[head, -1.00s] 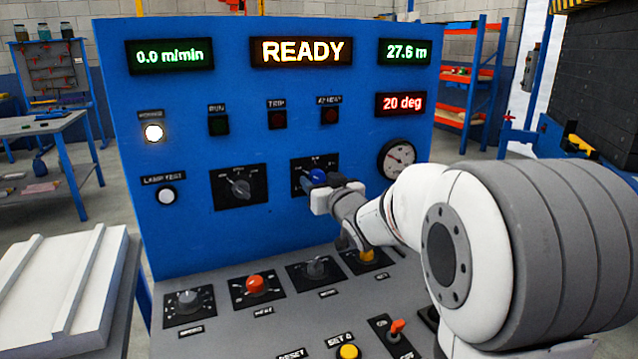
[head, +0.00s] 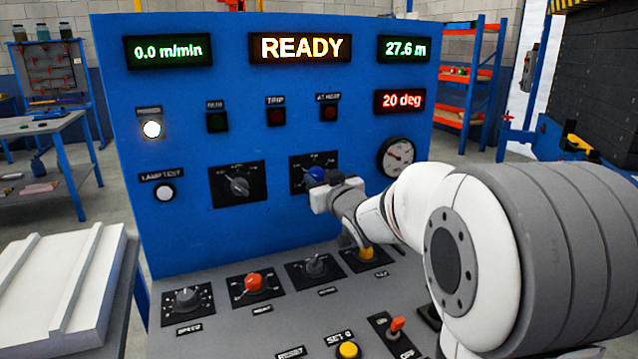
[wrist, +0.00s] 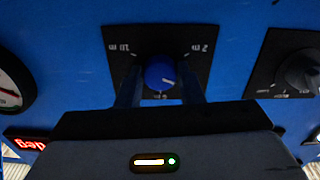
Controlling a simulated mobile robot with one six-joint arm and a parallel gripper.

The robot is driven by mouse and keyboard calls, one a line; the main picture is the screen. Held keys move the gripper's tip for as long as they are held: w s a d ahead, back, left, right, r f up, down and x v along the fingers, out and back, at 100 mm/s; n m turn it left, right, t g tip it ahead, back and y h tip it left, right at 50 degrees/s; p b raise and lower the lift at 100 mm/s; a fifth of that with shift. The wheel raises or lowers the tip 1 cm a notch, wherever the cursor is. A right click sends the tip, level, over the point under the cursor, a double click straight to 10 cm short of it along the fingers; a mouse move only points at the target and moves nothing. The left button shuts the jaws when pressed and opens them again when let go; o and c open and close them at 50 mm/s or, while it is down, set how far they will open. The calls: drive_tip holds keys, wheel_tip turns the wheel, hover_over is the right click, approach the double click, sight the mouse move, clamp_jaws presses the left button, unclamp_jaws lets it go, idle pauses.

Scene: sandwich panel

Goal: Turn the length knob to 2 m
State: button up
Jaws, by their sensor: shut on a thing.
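The blue length knob (head: 316,173) sits on a black dial plate on the upright blue panel. In the wrist view, which is upside down, the blue knob (wrist: 160,76) shows between the two fingers. A small pale mark is on its face, towards the right; its exact direction is hard to read. The dial plate (wrist: 118,36) reads 10 m at the left and 2 m at the right, with another mark below the knob. My gripper (head: 322,188) is shut on the knob, one finger on each side, and hides part of the dial in the head view.
A grey selector (head: 238,186) is left of the blue knob and a round gauge (head: 397,156) right of it. The lower desk carries a grey knob (head: 187,298), a red knob (head: 253,282) and several other controls. The displays read READY, 27.6 m and 20 deg.

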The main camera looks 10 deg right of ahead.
drive_tip(key=n+b, duration=0.3)
drive_tip(key=shift+f, duration=0.25)
drive_tip(key=n+b, duration=0.3)
drive_tip(key=shift+n, duration=0.4)
drive_tip(key=shift+r+n+b, duration=0.2)
drive_tip(key=shift+n+b, duration=1.15)
drive_tip(key=shift+n, duration=0.65)
drive_tip(key=shift+r, duration=0.1)
drive_tip(key=o, duration=1)
drive_tip(key=shift+c, duration=0.2)
